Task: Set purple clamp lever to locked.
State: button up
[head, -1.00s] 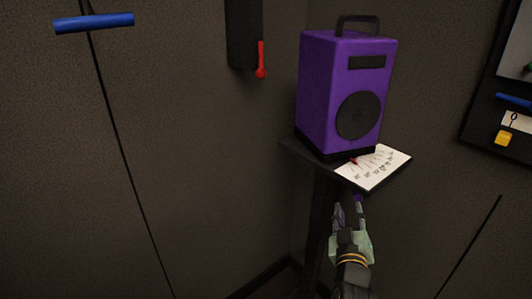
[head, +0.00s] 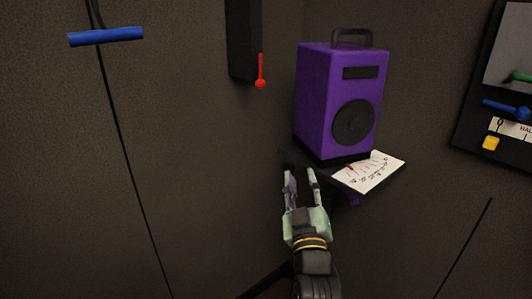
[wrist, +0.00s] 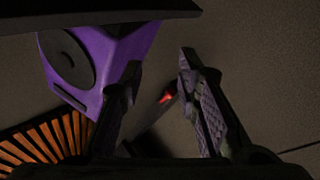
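A small purple piece (head: 354,201), perhaps the clamp lever, shows under the front edge of the dark shelf (head: 328,179). It is too small to tell its setting. My gripper (head: 300,175) is open and empty, with fingers pointing up, left of the purple piece and apart from it in the picture. In the wrist view both fingers (wrist: 158,88) stand apart with nothing held. I cannot make out the lever in the wrist view.
A purple speaker-like box (head: 319,100) and a white scale card (head: 369,173) sit on the shelf. A red lever (head: 260,72) hangs from a dark wall box. A blue bar (head: 106,37) is at left. A panel with controls (head: 470,125) is at right.

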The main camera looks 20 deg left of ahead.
jog(key=s+a+r+n+y, duration=0.1)
jog(key=s+a+r+y, duration=0.2)
jog(key=a+r, duration=0.4)
jog(key=shift+s+r+y+p, duration=0.2)
jog(key=shift+r+y+p, duration=0.15)
jog(key=shift+y, duration=0.45)
